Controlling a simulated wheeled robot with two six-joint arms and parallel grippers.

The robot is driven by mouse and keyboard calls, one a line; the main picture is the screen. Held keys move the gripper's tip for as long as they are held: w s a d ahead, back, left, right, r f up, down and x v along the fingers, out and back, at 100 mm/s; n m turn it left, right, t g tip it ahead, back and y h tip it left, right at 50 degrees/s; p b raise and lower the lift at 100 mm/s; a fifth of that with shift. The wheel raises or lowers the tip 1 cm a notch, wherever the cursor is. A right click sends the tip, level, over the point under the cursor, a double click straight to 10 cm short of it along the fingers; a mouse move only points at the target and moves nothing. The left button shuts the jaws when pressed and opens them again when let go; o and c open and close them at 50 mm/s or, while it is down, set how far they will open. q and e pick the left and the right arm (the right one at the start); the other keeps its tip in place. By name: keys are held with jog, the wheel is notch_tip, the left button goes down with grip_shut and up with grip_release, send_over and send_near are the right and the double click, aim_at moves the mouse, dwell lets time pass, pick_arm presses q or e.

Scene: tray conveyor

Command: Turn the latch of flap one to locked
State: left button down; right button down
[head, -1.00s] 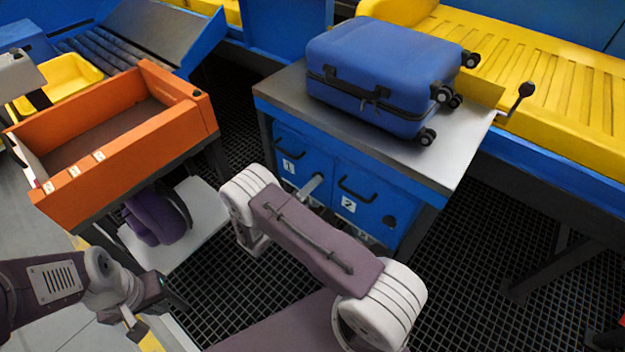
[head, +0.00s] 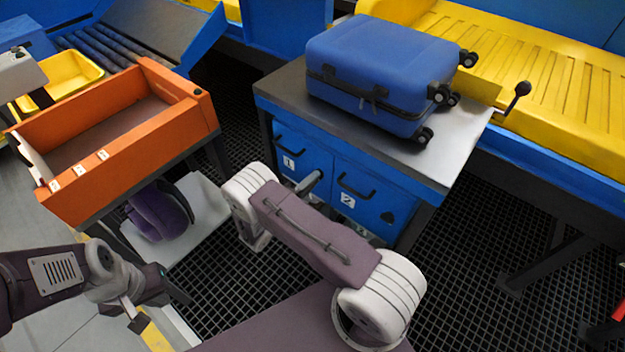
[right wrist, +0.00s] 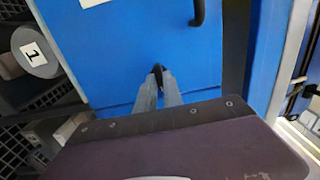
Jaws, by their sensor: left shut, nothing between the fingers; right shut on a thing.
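Flap one (head: 297,160) is a blue door with a black handle and a "1" label, closed on the front of the steel-topped stand. In the right wrist view, flap one (right wrist: 140,50) fills the middle, its black handle (right wrist: 197,12) at the top. My right gripper (right wrist: 158,88) is at the flap's face, shut on a small dark piece, the latch of flap one (right wrist: 157,70). The fingers hide most of the latch, so I cannot tell its angle. In the head view my right arm covers that spot. My left gripper (head: 137,314) is shut and empty at lower left.
Flap two (head: 355,195), closed, has a dark latch (head: 388,217). A blue suitcase (head: 380,70) lies on the stand's top (head: 440,150). An orange tray (head: 125,185) stands at left, above a purple bag (head: 160,213). A yellow conveyor (head: 560,85) runs behind.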

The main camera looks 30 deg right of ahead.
dwell(0.3)
jog(key=c, duration=1.5)
grip_release()
jog(key=v, duration=0.9)
jog(key=shift+p, duration=0.35)
